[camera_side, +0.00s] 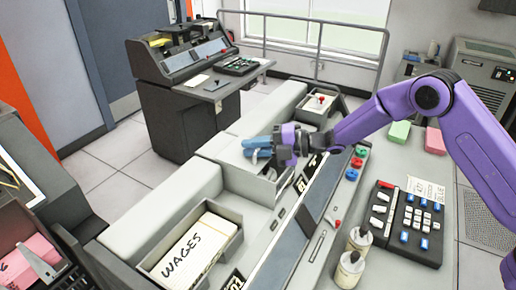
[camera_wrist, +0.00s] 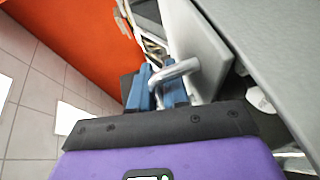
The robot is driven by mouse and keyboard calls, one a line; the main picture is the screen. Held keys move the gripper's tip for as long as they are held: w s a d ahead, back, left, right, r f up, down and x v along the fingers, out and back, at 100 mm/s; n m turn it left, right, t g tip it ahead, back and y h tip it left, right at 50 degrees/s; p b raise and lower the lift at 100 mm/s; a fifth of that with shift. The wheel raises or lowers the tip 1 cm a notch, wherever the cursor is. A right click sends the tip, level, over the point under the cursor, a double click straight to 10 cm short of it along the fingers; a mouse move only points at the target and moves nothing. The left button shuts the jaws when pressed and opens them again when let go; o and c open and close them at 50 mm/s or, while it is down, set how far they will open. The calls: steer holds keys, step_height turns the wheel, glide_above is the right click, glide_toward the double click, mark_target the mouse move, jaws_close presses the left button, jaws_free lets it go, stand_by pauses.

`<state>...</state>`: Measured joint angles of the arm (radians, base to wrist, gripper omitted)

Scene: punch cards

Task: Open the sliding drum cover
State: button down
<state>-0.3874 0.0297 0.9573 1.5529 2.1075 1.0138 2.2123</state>
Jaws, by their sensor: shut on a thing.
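My gripper (camera_side: 258,147) is over the middle of the long grey machine, its blue fingers pointing left. In the wrist view, the fingers (camera_wrist: 160,88) are closed around a silver bar handle (camera_wrist: 180,68). The handle stands out from a flat light grey panel (camera_wrist: 204,45), which appears to be the drum cover. In the side view, my gripper hides the handle, and I cannot tell how far the cover has slid.
A tray of cards marked WAGES (camera_side: 185,252) is at the machine's near end. Coloured buttons (camera_side: 357,162), a keypad (camera_side: 408,222) and two small bottles (camera_side: 350,269) are on the right. A metal railing (camera_side: 318,50) stands behind. A dark console (camera_side: 185,85) is at back left.

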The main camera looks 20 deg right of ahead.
mark_target(232, 148)
steer(key=shift+w+a, duration=2.4)
steer(key=shift+w, duration=0.15)
steer(key=c, duration=1.5)
jaws_free()
steer(key=v, duration=1.7)
steer(key=shift+s+d, duration=0.1)
steer(key=shift+d, duration=0.15)
steer(key=shift+a, duration=0.1)
